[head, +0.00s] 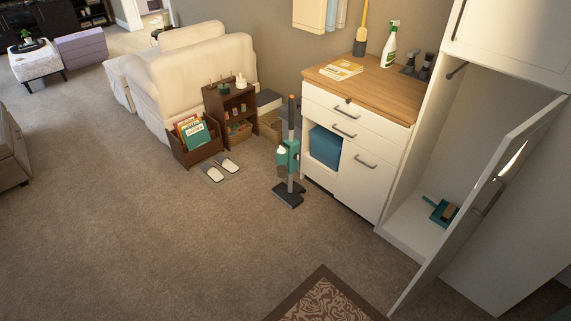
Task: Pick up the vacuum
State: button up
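An upright stick vacuum (291,156) stands on the carpet near the middle of the head view. It has a teal body, a long thin handle with an orange-brown top, and a dark floor head. It stands just left of the white cabinet, close to its front corner. My gripper does not show in this view.
A white drawer cabinet (344,180) with a wooden top is right of the vacuum. A tall cupboard's open door (478,205) juts out at right. A magazine box (196,142) and slippers (221,167) lie to the left. Carpet in front is clear, with a patterned rug (325,302) at bottom.

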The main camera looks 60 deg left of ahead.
aim_at(284, 163)
jog(key=u, duration=0.75)
jog(key=i, duration=0.85)
jog(key=u, duration=1.6)
jog(key=i, duration=3.05)
jog(key=z, duration=0.2)
